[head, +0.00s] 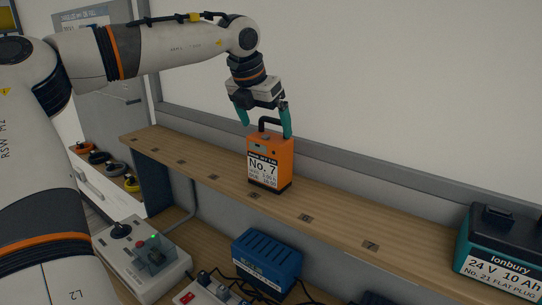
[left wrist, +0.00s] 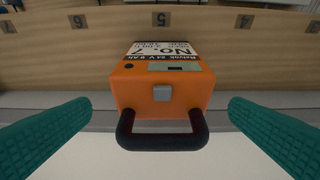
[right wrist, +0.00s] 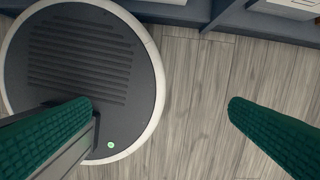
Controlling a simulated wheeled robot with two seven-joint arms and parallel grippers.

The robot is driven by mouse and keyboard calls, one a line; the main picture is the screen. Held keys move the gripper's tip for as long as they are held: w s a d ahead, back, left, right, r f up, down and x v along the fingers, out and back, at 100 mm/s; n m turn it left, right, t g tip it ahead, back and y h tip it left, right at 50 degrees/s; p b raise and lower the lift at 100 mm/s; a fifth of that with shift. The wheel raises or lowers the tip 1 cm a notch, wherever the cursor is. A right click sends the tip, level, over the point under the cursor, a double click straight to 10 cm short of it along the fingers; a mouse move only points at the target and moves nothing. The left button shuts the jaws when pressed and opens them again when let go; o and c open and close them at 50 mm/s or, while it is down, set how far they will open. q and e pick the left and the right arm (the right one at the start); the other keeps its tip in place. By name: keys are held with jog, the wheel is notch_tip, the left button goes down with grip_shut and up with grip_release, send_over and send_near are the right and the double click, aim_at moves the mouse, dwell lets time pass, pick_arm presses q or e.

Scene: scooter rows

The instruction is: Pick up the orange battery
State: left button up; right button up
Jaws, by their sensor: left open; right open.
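The orange battery (head: 269,162) stands upright on the wooden shelf (head: 350,213), with a white "No. 7" label on its front and a black handle on top. My left gripper (head: 266,118) is above it, pointing down, with its teal fingers open on either side of the handle. In the left wrist view the battery (left wrist: 163,88) is centred between the open fingers (left wrist: 158,135), and its black handle lies between them; neither finger visibly touches it. My right gripper (right wrist: 160,110) shows only in the right wrist view, open and empty above the floor.
A teal and black 24 V battery (head: 500,250) stands at the right. Below the shelf are a blue ribbed box (head: 267,260), a grey control box with a joystick (head: 143,258) and cables. A wall rises behind the shelf. A round grey disc (right wrist: 85,60) is near my right gripper.

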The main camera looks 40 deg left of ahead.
aim_at(270, 137)
pick_arm(q)
jog(key=shift+w+a+f, duration=0.1)
jog(key=shift+w+f, duration=0.2)
jog(key=shift+f, duration=0.25)
jog(key=shift+w+f, duration=0.25)
jog(key=shift+f, duration=0.1)
jog(key=p+x, duration=0.2)
jog(key=shift+w+f+p, duration=0.1)
jog(key=shift+f+p, duration=0.05)
jog(key=shift+p, duration=0.25)
jog(key=shift+p+x, duration=0.35)
jog(key=shift+x, duration=0.85)
jog(key=shift+w+a+f, duration=0.15)
jog(key=shift+a+f, duration=0.05)
jog(key=shift+f, duration=0.15)
jog(key=shift+r, duration=0.1)
jog(key=c, duration=1.6)
jog(key=shift+r, duration=0.2)
jog(key=shift+c, duration=0.7)
jog(key=shift+w, duration=0.1)
pick_arm(e)
jog(key=r, duration=0.2)
jog(key=w+r, duration=0.1)
jog(key=r, duration=0.1)
jog(key=shift+w, duration=0.2)
